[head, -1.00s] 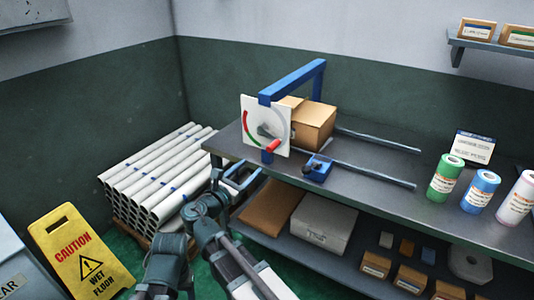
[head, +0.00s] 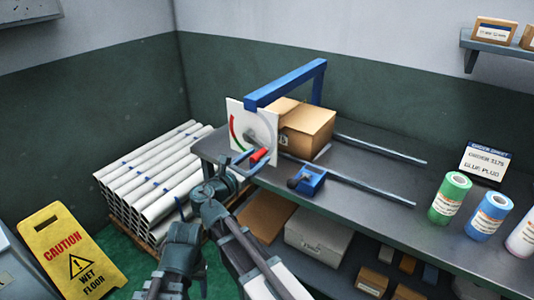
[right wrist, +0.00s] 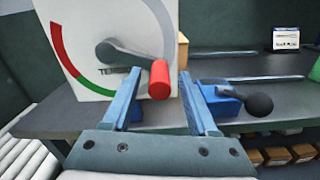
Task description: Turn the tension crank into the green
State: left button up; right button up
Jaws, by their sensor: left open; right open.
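The tension crank is a grey arm (right wrist: 135,62) with a red handle (right wrist: 159,80), on a white dial plate (right wrist: 85,15). The dial has a red arc at left, a green arc (right wrist: 98,88) below it and a grey arc at upper right. The crank arm points right and slightly down. In the head view the red handle (head: 259,155) is at the plate's lower right. My right gripper (right wrist: 160,74) is open, its blue fingers on either side of the handle in the picture; whether they touch it I cannot tell.
A blue frame (head: 290,83) stands over the plate. A cardboard box (head: 308,120) sits behind it on the grey bench (head: 385,190). A blue block (head: 312,180) with a dark knob is right of the crank. White tubes (head: 150,170) are stacked at left, beyond a yellow sign (head: 72,255).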

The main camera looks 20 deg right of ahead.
jog(key=shift+w+d, duration=0.1)
grip_shut()
dwell(0.3)
dwell(1.1)
